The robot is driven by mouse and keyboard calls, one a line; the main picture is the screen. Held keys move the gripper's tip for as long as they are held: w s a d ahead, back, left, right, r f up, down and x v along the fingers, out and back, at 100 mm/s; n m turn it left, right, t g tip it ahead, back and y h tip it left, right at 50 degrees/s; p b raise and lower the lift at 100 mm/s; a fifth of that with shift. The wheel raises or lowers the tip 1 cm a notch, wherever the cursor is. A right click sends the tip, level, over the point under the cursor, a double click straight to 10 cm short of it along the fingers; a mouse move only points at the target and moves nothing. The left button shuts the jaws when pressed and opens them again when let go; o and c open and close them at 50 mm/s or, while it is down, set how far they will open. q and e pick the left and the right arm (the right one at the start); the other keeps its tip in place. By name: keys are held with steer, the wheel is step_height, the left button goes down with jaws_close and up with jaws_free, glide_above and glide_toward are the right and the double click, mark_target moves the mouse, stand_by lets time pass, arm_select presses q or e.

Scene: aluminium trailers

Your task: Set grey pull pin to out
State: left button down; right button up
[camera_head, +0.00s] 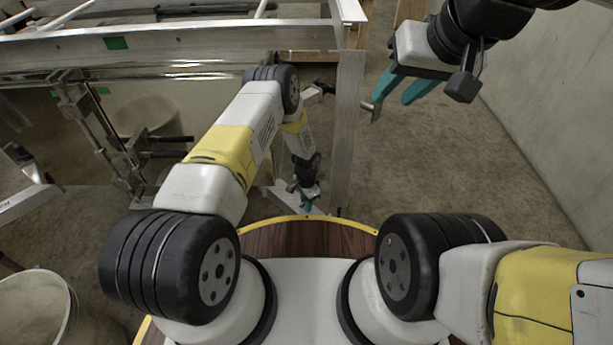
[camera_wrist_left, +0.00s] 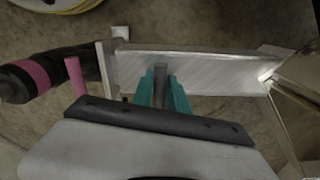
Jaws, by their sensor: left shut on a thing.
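The grey pull pin (camera_wrist_left: 161,73) stands out as a short grey rod beside an aluminium beam (camera_wrist_left: 205,66) in the left wrist view. My left gripper (camera_wrist_left: 163,92), with teal fingers, is shut on it, one finger on each side. In the head view my left gripper (camera_head: 307,196) is low and small, close to the beam's end in front of my base; the pin cannot be made out there. How far the pin is drawn out cannot be told. My right gripper (camera_head: 399,92) is raised at the upper right, its two teal fingers apart and empty.
A pink pin (camera_wrist_left: 75,76) stands left of the grey one, near a black cylinder with a pink band (camera_wrist_left: 34,77). An upright aluminium post (camera_head: 347,125) has a small metal peg (camera_head: 370,108) close to my right fingers. A bucket (camera_head: 35,308) stands at lower left. Right floor is clear.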

arm_select(q)
steer(key=shift+w+r, duration=0.1)
steer(key=shift+r, duration=1.7)
steer(key=c, duration=1.4)
jaws_free()
step_height(320, 180, up, 8)
steer(key=shift+f, duration=0.1)
